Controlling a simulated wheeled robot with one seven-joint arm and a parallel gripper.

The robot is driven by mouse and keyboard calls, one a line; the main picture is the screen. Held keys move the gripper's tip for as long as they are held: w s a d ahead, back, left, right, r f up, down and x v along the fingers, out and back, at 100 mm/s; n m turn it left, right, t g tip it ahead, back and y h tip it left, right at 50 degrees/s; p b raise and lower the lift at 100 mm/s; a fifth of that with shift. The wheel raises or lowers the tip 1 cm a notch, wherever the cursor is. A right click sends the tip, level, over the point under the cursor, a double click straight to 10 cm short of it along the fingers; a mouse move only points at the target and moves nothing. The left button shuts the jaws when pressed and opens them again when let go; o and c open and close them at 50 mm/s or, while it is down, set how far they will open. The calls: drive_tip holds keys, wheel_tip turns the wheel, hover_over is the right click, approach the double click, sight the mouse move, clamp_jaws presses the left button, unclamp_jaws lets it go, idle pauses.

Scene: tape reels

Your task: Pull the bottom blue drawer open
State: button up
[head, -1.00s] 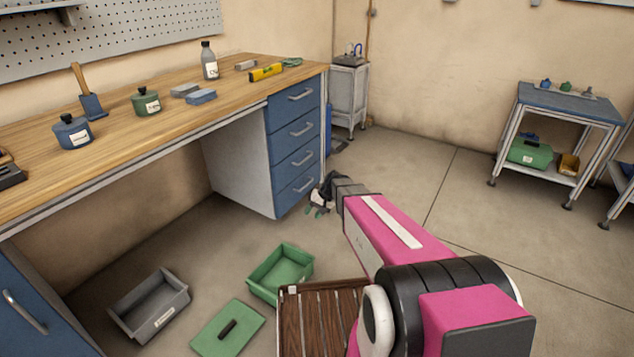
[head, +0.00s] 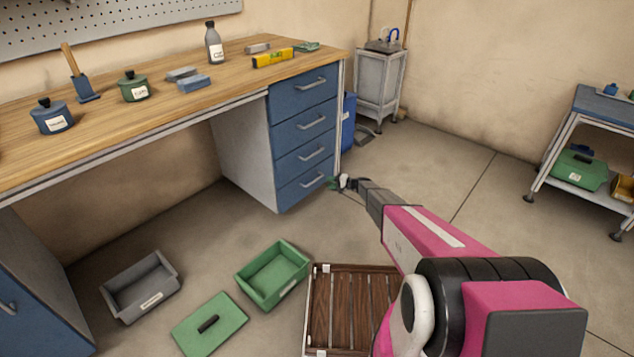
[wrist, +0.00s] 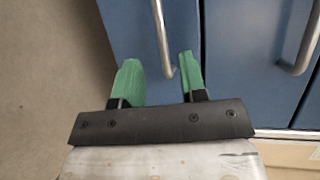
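The bottom blue drawer (head: 292,196) is shut, lowest in the blue drawer stack under the right end of the workbench. Its grey bar handle (head: 313,181) faces my gripper (head: 334,184), which is just right of it at about handle height. In the wrist view the drawer front (wrist: 135,25) fills the middle, with floor to its left. My gripper (wrist: 160,78) has green fingers spread apart. The end of the handle (wrist: 161,40) shows between the fingers; I see no finger touching it, and the depth gap is unclear.
Another drawer's handle (wrist: 303,42) lies right in the wrist view. On the floor are a grey bin (head: 140,290), a green bin (head: 250,285), a green lid (head: 225,312) and a wooden slatted crate (head: 350,270). A blue container (head: 348,122) stands beside the drawers.

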sight(314, 181)
drive_tip(key=x, duration=0.9)
drive_tip(key=shift+w+a+f, duration=0.1)
drive_tip(key=shift+a, duration=0.3)
clamp_jaws()
